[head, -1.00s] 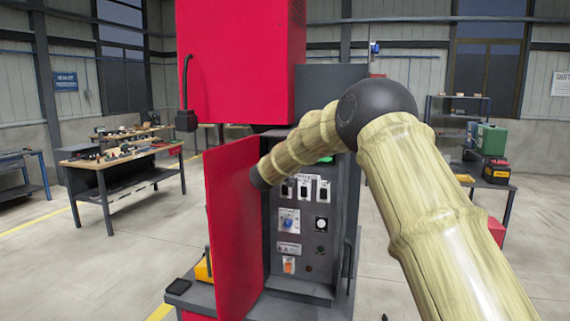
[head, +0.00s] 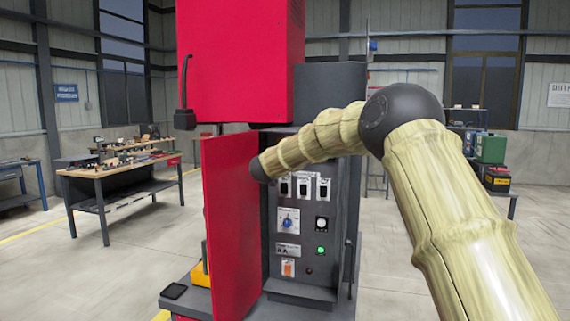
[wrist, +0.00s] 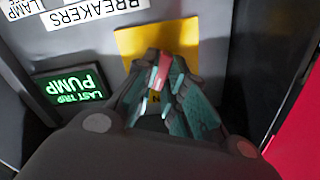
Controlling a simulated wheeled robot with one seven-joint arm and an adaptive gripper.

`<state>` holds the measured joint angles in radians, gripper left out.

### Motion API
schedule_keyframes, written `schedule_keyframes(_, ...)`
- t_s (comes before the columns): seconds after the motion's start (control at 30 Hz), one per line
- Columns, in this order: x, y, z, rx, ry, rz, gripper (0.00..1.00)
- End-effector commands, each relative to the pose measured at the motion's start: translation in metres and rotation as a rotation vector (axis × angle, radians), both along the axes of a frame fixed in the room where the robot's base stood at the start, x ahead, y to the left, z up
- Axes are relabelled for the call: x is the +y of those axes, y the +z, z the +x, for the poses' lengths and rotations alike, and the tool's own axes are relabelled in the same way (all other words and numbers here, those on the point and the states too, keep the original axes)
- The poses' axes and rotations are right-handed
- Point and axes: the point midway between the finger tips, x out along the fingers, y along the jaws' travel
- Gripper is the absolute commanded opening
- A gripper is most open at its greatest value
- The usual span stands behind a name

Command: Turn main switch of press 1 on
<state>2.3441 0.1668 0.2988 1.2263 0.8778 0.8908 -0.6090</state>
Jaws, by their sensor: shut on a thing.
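The open cabinet of the press (head: 325,225) stands in the middle of the head view. In the wrist view a yellow plate (wrist: 130,42) carries the main switch, whose red handle (wrist: 161,70) shows between the fingertips. My gripper (wrist: 160,80) is shut on this handle, and the fingers hide most of it. Part of a dark letter shows on yellow between the fingers. In the head view the gripper and the switch are hidden behind my arm and the door. A green lamp (head: 320,251) on the panel is lit.
The red cabinet door (head: 230,220) stands open on the left, close to my arm. The panel holds a blue selector knob (head: 287,222), several breakers and an orange rocker (head: 288,268). A green-lit display (wrist: 74,90) is beside the yellow plate. A workbench (head: 105,172) stands farther left.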

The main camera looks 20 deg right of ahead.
Motion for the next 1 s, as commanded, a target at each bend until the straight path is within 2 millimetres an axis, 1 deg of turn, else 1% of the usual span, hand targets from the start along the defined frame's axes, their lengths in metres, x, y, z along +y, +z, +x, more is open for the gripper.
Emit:
schedule_keyframes(0.03,0.0001,-0.0051,-0.0001,-0.021,0.000,0.033,0.00)
schedule_keyframes(0.4,-0.0009,-0.0040,-0.0008,-0.148,0.000,0.226,0.00)
schedule_keyframes(0.67,-0.0008,-0.0028,-0.0009,-0.185,0.000,0.282,0.00)
schedule_keyframes(1.0,-0.0006,-0.0024,-0.0008,-0.191,0.000,0.292,0.00)
